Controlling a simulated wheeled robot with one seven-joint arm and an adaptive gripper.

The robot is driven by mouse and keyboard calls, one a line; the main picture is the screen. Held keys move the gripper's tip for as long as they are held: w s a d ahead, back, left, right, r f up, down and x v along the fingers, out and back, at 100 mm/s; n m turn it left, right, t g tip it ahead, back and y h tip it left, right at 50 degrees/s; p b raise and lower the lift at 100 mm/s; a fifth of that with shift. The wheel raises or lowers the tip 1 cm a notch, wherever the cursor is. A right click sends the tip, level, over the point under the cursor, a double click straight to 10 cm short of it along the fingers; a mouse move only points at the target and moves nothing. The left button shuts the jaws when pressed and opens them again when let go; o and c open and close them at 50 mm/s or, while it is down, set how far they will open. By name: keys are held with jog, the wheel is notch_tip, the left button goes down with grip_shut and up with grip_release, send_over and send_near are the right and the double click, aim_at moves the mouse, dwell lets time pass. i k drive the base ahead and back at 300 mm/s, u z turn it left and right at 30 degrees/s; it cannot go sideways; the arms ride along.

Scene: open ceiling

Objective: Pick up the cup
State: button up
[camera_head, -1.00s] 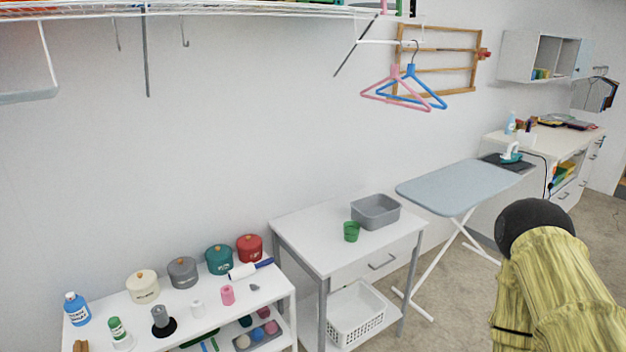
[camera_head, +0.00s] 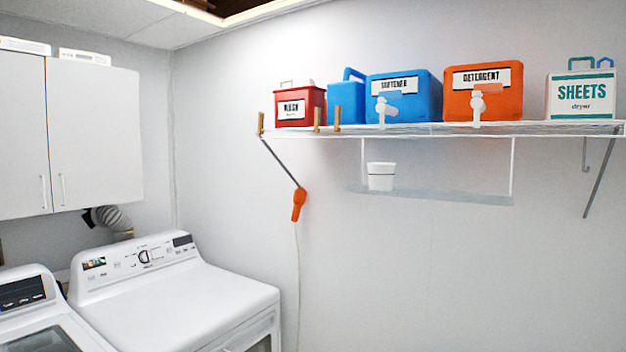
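A small white cup (camera_head: 381,176) with a rim band stands upright on a narrow pale hanging shelf (camera_head: 450,195) below the wire shelf, near its left end. My gripper does not show in the current view, so I cannot see where it is relative to the cup.
Above the cup, a wire shelf (camera_head: 560,128) holds a red box (camera_head: 300,106), a blue softener container (camera_head: 405,97), an orange detergent container (camera_head: 485,92) and a dryer sheets box (camera_head: 582,96). A white washer or dryer (camera_head: 180,295) stands lower left, under wall cabinets (camera_head: 95,135).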

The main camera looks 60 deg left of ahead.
aim_at(381, 175)
jog(key=u, duration=1.55)
jog(key=k, duration=0.5)
jog(key=u, duration=1.75)
jog(key=i, duration=2.15)
jog(key=z, duration=3.25)
